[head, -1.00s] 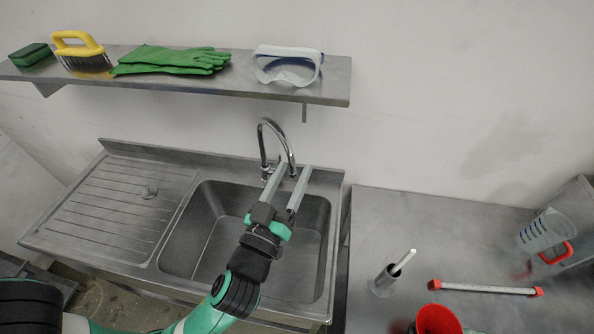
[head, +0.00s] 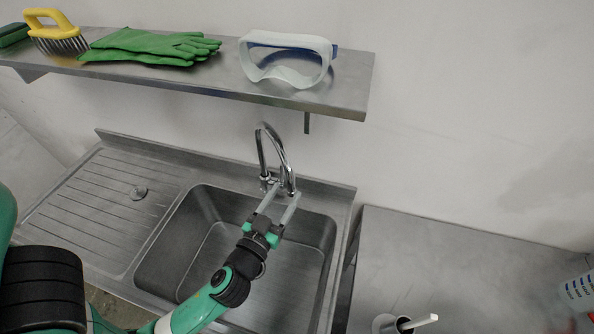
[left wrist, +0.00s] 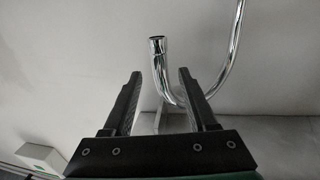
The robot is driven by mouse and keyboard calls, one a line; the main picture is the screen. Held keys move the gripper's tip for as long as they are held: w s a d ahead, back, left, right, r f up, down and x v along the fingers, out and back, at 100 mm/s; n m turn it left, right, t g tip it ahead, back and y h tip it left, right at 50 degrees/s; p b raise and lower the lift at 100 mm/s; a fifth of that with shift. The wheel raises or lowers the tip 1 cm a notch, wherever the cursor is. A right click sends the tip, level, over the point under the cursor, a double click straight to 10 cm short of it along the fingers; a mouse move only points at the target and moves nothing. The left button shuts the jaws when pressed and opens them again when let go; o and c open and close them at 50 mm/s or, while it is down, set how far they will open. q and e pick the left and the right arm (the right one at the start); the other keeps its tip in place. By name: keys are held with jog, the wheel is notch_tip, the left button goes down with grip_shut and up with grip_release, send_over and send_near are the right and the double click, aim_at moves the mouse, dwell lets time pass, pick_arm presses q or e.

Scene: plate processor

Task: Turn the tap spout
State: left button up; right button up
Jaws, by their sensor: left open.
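The chrome tap spout (head: 274,148) arches up from the back rim of the steel sink (head: 170,232) in the head view. My left gripper (head: 284,193) is open over the sink, its two fingers pointing toward the tap. In the left wrist view the spout's open end (left wrist: 158,48) shows between the two fingers (left wrist: 160,90), with its curve running up to the right. I cannot tell whether either finger touches the spout. My right gripper is not in view.
A metal shelf (head: 342,92) above the sink holds goggles (head: 288,60), green gloves (head: 150,45) and a yellow brush (head: 52,30). A steel table (head: 450,260) stands at the right, with a white-handled tool in a holder (head: 385,323) near its front.

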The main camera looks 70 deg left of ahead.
pick_arm(q)
jog(key=p+x, duration=0.1)
jog(key=x, duration=0.6)
jog(key=shift+w+a, duration=0.15)
jog(key=shift+w, duration=0.05)
grip_shut()
dwell(1.0)
